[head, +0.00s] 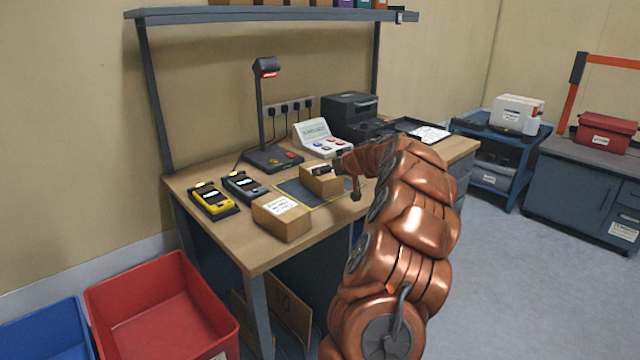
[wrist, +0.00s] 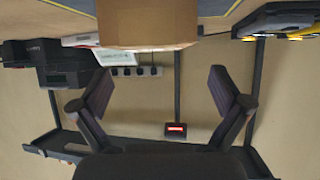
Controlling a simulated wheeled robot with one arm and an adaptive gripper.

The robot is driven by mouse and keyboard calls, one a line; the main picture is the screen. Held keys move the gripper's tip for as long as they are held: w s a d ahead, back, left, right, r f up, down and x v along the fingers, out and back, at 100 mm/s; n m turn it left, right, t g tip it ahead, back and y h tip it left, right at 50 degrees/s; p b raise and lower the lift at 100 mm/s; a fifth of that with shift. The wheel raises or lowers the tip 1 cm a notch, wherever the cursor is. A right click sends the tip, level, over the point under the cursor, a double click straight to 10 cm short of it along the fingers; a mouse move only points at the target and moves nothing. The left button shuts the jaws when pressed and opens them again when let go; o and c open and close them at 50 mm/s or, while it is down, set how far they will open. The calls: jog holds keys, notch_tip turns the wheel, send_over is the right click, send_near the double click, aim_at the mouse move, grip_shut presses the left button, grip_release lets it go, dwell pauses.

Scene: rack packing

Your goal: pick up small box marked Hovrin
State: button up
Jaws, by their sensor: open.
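Two small cardboard boxes stand on the workbench in the head view. One box (head: 320,184) sits at the mat, with a dark patch on it. The other box (head: 283,222) is nearer the front edge, with a white label. I cannot read Hovrin on either one. My gripper (head: 347,177) is close to the right side of the box at the mat. In the wrist view, which is upside down, my gripper (wrist: 162,88) is open and empty. A plain cardboard box (wrist: 147,24) fills the top middle, not between the fingers.
A yellow handheld device (head: 213,201) and a dark one (head: 245,187) lie left of the boxes. A lamp-like scanner stand (head: 262,115), a white keypad device (head: 318,138) and a black printer (head: 350,115) stand behind. A red bin (head: 165,310) is on the floor.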

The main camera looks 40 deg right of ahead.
jog(key=shift+d+f, duration=0.15)
jog(key=shift+d, duration=0.2)
jog(key=shift+p+x, duration=0.3)
jog(key=shift+x, duration=0.8)
jog(key=shift+p+x, duration=0.45)
jog(key=shift+x, duration=0.55)
jog(key=shift+w+d+f+p, duration=0.25)
jog(key=shift+w+f+p, duration=0.05)
jog(key=shift+w, duration=0.35)
jog(key=shift+x, duration=0.9)
jog(key=shift+r, duration=0.1)
jog(key=shift+c, duration=0.2)
jog(key=c, duration=1)
